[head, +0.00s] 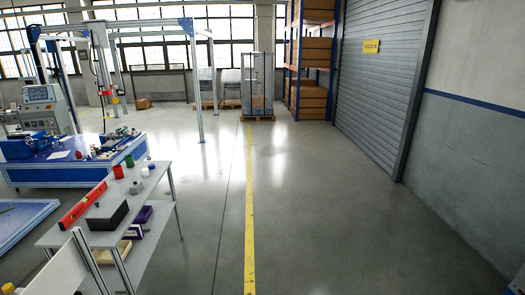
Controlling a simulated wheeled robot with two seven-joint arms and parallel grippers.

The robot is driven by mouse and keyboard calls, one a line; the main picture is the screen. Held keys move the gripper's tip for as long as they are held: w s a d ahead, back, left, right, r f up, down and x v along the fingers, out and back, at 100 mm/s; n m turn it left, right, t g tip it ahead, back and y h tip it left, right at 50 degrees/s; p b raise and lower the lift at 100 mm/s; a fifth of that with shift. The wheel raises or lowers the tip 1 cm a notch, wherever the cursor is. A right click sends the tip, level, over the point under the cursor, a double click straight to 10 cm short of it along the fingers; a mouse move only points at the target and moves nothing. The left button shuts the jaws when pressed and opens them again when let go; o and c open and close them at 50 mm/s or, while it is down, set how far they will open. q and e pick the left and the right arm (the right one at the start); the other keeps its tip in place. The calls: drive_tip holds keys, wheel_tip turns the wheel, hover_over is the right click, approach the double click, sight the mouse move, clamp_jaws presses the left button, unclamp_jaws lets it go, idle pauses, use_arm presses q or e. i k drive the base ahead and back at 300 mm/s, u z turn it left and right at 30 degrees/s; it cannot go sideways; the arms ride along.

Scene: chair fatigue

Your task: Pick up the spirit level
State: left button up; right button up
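The spirit level (83,205) is a long red bar lying on the top of a light grey two-tier table (158,180) at the left. It runs slantwise, beside a black open box (107,216), and its near end lies close to the table's left edge. Neither of my grippers shows in the head view, so I cannot see whether they are open or shut.
Red (118,171), green and white small items stand on the table's far part. Purple and wooden boxes lie on its lower shelf. A blue machine bench (60,175) stands behind. The floor right of the table, along the yellow line (250,215), is clear.

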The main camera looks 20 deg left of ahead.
sight(67, 221)
drive_tip(key=u, duration=1.05)
drive_tip(key=i, duration=2.05)
drive_tip(key=u, duration=0.6)
